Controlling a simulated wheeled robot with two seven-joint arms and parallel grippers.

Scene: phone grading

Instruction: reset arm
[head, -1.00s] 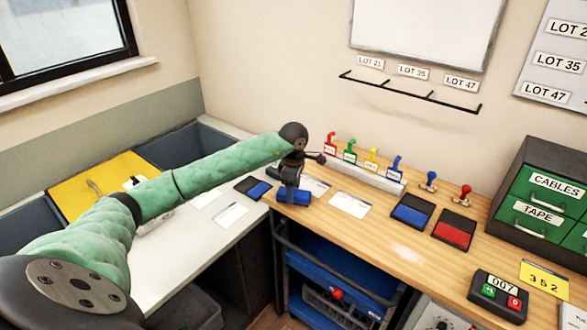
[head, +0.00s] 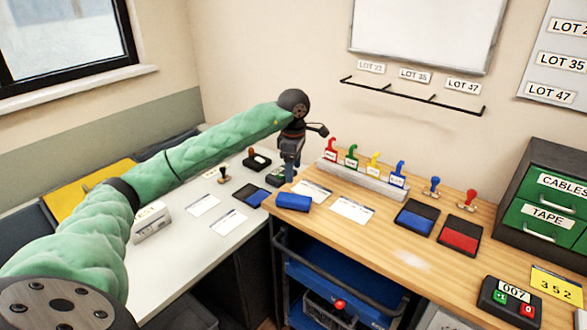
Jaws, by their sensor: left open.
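My left arm, in a green sleeve, reaches in from the left in the head view. Its gripper (head: 290,172) hangs with the fingers pointing down near the seam between the white counter and the wooden table. The gripper is open. A small blue block (head: 293,201) lies on the wooden table's left end, just below the gripper in the picture and apart from it. My right gripper is not in view.
White cards (head: 352,209) lie beside the blue block. A rack (head: 364,182) holds coloured hooked tags. Blue (head: 416,216) and red (head: 459,234) ink pads, stamps (head: 469,200), a counter (head: 507,299) and green drawers (head: 548,215) stand to the right. The wooden table's middle is clear.

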